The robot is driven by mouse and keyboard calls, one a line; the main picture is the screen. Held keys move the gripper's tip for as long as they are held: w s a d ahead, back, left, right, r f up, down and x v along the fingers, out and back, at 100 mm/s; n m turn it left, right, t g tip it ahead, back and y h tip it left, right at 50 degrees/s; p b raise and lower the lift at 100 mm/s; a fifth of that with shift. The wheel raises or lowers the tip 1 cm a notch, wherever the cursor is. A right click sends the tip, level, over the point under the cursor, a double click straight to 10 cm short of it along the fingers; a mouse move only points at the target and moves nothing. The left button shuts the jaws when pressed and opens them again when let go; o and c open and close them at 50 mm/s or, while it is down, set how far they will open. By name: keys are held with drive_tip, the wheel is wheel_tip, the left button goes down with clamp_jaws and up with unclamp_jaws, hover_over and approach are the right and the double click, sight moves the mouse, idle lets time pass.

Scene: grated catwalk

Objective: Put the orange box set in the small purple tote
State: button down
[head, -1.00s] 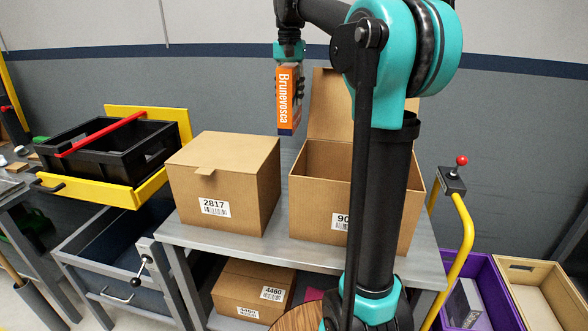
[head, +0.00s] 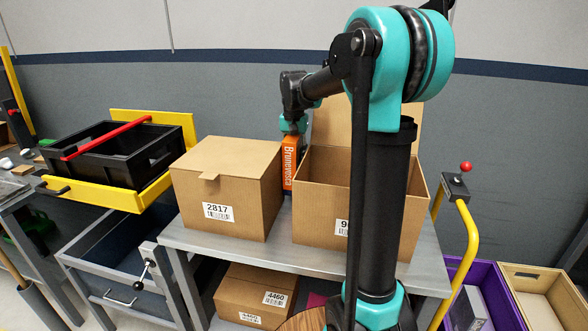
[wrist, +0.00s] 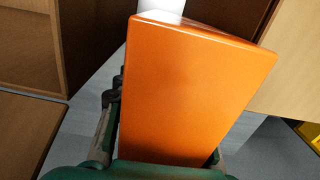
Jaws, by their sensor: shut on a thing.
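The orange box set (head: 290,166) is an upright orange box with "Brunevosca" in white on its side. In the head view it is between the two cardboard boxes, its lower part partly behind the closed one. My gripper (head: 291,142) is shut on it from above. In the wrist view the orange box set (wrist: 190,90) fills the middle, between the fingers of my gripper (wrist: 165,130). The purple tote (head: 492,272) stands low at the right, with a grey boxed item (head: 467,305) in it. I cannot tell whether the orange box set touches the bench.
A closed cardboard box (head: 226,190) and an open one (head: 400,190) stand on the grey bench (head: 270,248). A tan bin (head: 520,273) is right of the purple tote. A yellow post with a red knob (head: 466,167) stands before them. A black crate (head: 110,155) is at the left.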

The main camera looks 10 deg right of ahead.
drive_tip(key=shift+f, duration=1.8)
drive_tip(key=shift+f, duration=0.1)
drive_tip(key=c, duration=1)
unclamp_jaws()
drive_tip(key=shift+o, duration=0.2)
